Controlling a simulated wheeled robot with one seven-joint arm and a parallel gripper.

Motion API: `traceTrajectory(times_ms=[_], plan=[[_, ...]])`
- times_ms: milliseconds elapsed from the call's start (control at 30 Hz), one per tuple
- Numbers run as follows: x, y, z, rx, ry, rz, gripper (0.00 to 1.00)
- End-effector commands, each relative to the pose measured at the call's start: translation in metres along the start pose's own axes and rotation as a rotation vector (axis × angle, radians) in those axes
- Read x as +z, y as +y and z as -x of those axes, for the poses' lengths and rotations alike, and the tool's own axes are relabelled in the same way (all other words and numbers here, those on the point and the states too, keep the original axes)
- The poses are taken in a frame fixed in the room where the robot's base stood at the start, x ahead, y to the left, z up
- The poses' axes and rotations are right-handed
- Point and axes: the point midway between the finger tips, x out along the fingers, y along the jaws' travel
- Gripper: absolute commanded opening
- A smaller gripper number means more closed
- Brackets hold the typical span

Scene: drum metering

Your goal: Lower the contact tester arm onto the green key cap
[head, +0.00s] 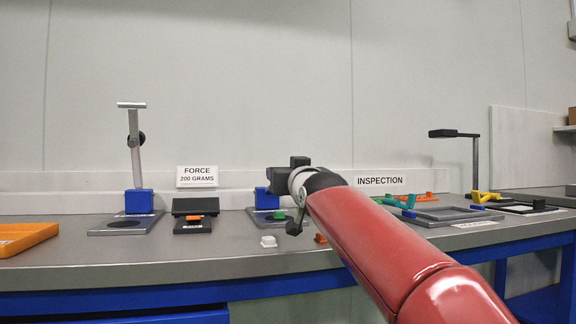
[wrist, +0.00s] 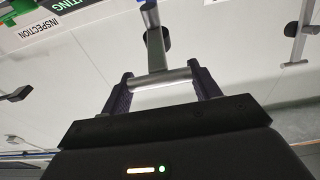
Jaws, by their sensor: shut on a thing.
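The green key cap (head: 279,215) sits low on the contact tester's grey base plate (head: 256,221), beside its blue block (head: 265,199). My gripper (head: 298,162) is above and behind the key cap's spot in the head view and hides the tester arm there. In the wrist view my gripper (wrist: 162,88) is shut on the silver crossbar (wrist: 160,78) of the tester arm (wrist: 154,45). A black knob (wrist: 147,18) is on that arm. The crossbar is apart from the key cap. The arm's exact tilt is hard to tell.
At left, a second tester (head: 134,160) stands with its arm raised, by a black stand (head: 193,226) with an orange cap. An orange tray (head: 22,238) is at far left.

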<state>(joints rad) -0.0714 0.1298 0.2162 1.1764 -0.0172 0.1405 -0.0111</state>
Motion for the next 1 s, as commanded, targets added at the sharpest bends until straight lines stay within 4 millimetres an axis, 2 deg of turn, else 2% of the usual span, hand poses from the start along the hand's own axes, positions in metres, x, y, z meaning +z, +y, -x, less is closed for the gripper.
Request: traceTrajectory(times_ms=[500, 533, 600, 700, 1000], plan=[[0.007, 0.0018, -0.007, -0.001, -0.004, 0.0, 0.21], [0.007, 0.0018, -0.007, -0.001, -0.004, 0.0, 0.63], [0.007, 0.0018, -0.007, -0.001, -0.004, 0.0, 0.72], [0.0066, 0.0018, -0.007, -0.001, -0.002, 0.0, 0.84], [0.0058, 0.0026, -0.0045, 0.001, 0.0, 0.0, 0.84]])
